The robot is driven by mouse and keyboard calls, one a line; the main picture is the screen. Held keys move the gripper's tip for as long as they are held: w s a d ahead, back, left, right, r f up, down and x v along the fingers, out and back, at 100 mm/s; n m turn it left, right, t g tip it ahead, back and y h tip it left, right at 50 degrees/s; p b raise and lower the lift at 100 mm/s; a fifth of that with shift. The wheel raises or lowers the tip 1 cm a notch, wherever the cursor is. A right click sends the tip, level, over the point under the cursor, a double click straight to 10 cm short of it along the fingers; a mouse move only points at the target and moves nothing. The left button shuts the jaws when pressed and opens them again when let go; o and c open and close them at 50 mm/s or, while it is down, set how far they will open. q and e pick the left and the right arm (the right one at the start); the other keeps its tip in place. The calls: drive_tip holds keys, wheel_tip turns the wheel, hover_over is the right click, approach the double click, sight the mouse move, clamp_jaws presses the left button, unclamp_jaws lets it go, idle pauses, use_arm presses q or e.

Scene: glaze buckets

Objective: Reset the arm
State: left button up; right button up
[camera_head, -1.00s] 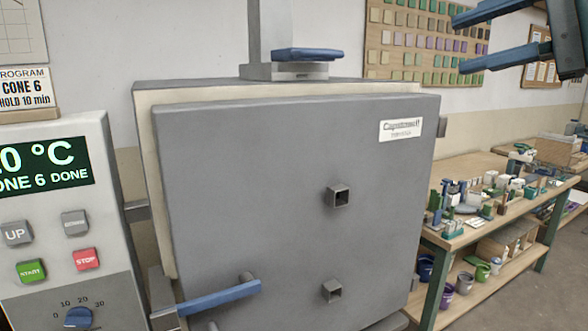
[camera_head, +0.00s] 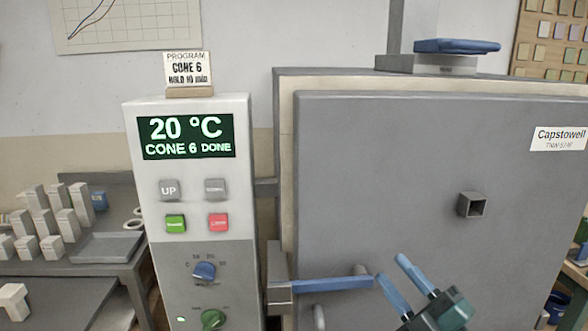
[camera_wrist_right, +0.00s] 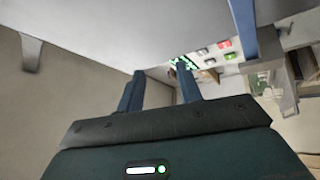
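My right gripper (camera_head: 389,267) has dark green housing and two blue fingers. It is in front of the lower part of the grey kiln door (camera_head: 400,180), with its fingers spread and nothing between them. The kiln's blue latch handle (camera_head: 335,283) lies just left of the fingertips; I cannot tell the exact gap. In the right wrist view the two fingers of the gripper (camera_wrist_right: 158,72) are apart and empty, and a blue bar (camera_wrist_right: 243,30) passes on the right. My left gripper is not in view.
A control box (camera_head: 195,255) left of the kiln reads 20 °C, CONE 6 DONE. A program sign (camera_head: 188,72) stands on it. White blocks (camera_head: 45,222) stand on a shelf at left. A blue handle (camera_head: 455,46) sits on the kiln top.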

drive_tip(key=s+f+m+g+h, duration=0.1)
drive_tip(key=s+f+m+h, duration=0.15)
drive_tip(key=f+m, duration=0.35)
drive_tip(key=s+f+m+g+h, duration=0.1)
drive_tip(key=f+m+h, duration=0.25)
drive_tip(key=f, duration=0.45)
drive_tip(key=s+a+f+m+g+h, duration=0.2)
drive_tip(key=s+f+m+g, duration=0.4)
drive_tip(key=s+f, duration=0.8)
wheel_tip(320, 180, down, 3)
drive_tip(key=shift+s+a+f+m+g+h, duration=0.2)
drive_tip(key=shift+s+a+m+g+h, duration=0.15)
drive_tip(key=shift+m, duration=0.6)
drive_tip(key=shift+d, duration=0.1)
